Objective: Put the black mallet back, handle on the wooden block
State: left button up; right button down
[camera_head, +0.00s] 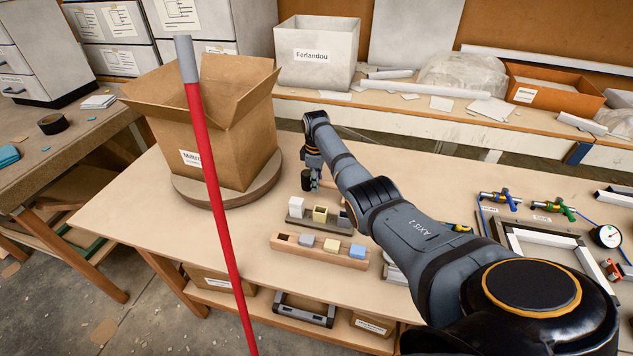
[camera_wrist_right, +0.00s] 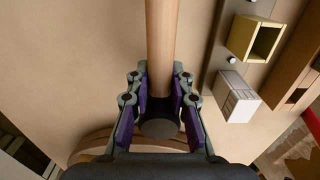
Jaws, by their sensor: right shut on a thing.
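The black mallet shows in the right wrist view as a pale wooden handle (camera_wrist_right: 161,45) running up out of the picture and a dark end (camera_wrist_right: 160,128) between the fingers. My right gripper (camera_wrist_right: 160,100) is shut on the mallet, its purple pads on both sides. In the head view the right gripper (camera_head: 313,178) is small and partly hidden by its wrist, with the mallet's black part (camera_head: 306,181) beside it, over the table behind the block rows. A long wooden block (camera_head: 290,243) holding grey, yellow and blue pieces lies on the table. My left gripper is not in view.
A grey rail (camera_head: 297,220) with white, yellow and dark pieces lies just behind the wooden block. A cardboard box (camera_head: 225,140) on a round wooden board (camera_head: 190,196) stands left. A red pole (camera_head: 215,200) crosses the foreground. A frame and clamps lie right.

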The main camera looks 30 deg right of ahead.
jog(key=shift+p, duration=0.35)
jog(key=shift+f+b, duration=0.45)
jog(key=shift+f, duration=0.25)
dwell(0.9)
jog(key=shift+f+b, duration=0.85)
jog(key=shift+f, duration=0.2)
jog(key=c, duration=1.1)
grip_release()
jog(key=shift+o, duration=0.2)
jog(key=shift+f, duration=0.1)
jog(key=o, duration=1.1)
jog(key=shift+c, duration=0.2)
